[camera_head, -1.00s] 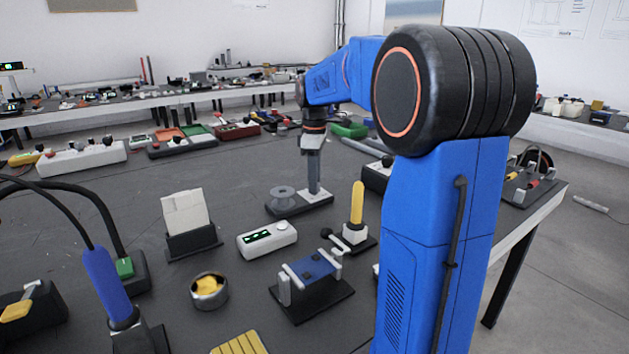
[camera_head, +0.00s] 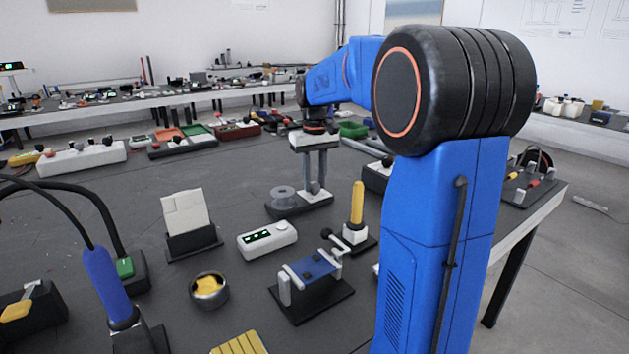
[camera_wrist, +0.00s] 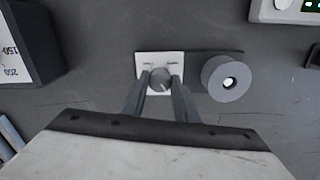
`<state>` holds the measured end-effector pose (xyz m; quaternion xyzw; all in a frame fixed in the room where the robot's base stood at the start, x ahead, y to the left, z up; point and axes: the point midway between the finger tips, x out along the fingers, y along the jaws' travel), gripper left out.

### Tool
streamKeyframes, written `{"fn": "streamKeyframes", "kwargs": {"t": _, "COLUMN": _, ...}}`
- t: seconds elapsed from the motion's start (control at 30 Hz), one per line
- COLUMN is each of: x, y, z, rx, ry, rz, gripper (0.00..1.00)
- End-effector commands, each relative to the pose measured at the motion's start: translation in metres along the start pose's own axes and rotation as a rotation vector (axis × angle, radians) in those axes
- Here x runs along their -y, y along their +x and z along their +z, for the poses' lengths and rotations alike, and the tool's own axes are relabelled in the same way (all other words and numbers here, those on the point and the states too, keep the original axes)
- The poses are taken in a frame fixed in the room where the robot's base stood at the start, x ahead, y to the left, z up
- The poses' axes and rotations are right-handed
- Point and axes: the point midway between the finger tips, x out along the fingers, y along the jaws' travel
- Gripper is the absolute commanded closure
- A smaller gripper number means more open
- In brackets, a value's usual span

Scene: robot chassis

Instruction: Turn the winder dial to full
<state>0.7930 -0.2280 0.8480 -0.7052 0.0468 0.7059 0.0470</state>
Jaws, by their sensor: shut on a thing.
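The winder (camera_head: 300,205) is a dark base on the table with a grey spool (camera_head: 284,196) at its left end and a white plate at its right end. The spool also shows in the wrist view (camera_wrist: 229,78). In the wrist view a round grey dial (camera_wrist: 161,80) sits on the white plate (camera_wrist: 145,61), with small marks near it. My gripper (camera_wrist: 161,84) points down over the plate, its two fingers on either side of the dial, shut on it. In the head view my gripper (camera_head: 315,188) stands over the winder's right end.
A white box with a green display (camera_head: 267,240) and a blue-topped device (camera_head: 311,272) stand in front of the winder. A yellow-handled lever (camera_head: 357,212) is at its right front. A card holder (camera_head: 190,225) stands to the left. Bare table lies left of the winder.

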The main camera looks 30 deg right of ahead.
Motion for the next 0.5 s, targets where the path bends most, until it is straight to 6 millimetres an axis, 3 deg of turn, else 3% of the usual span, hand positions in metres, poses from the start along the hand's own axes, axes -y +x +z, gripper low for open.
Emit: {"fn": "streamKeyframes", "kwargs": {"t": 0.5, "x": -0.0003, "y": -0.0013, "z": -0.0009, "rx": -0.004, "ry": 0.49, "rz": 0.0, "gripper": 0.95}}
